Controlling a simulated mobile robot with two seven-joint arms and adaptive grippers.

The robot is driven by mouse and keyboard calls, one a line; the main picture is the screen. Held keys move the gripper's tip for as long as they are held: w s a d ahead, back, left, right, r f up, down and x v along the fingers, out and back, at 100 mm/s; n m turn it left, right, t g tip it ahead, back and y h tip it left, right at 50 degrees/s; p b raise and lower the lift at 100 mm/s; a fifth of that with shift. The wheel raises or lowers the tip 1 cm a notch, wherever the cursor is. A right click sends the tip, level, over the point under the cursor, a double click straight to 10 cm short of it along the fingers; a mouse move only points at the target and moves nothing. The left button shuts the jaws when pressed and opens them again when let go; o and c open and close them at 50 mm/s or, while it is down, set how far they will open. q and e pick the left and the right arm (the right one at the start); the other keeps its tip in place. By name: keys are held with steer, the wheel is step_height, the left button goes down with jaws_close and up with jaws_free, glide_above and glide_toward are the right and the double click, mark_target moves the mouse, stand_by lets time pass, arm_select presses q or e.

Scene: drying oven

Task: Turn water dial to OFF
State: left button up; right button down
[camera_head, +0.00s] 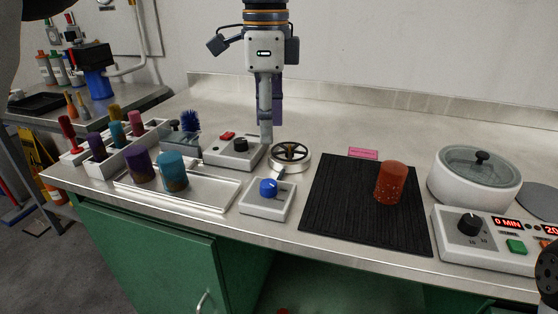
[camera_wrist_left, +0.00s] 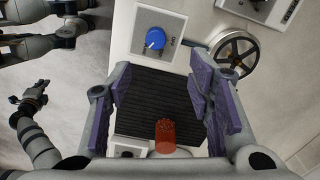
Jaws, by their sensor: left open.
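The water dial is a blue knob (camera_head: 268,187) on a small white box (camera_head: 267,203) at the front of the bench. My right gripper is not seen clearly; only dark arm parts show at the edges.
A metal handwheel (camera_head: 290,153) stands behind the dial box. A white box with a black knob (camera_head: 240,145) is to its left. A black mat (camera_head: 335,210) with a red beaker (camera_head: 390,183) lies right. A metal tray (camera_head: 210,203) holds cups at left.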

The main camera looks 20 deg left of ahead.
mark_target(268, 183)
arm_select(q)
steer(key=f, duration=1.1)
steer(key=shift+s+f+p, duration=0.4)
jaws_close()
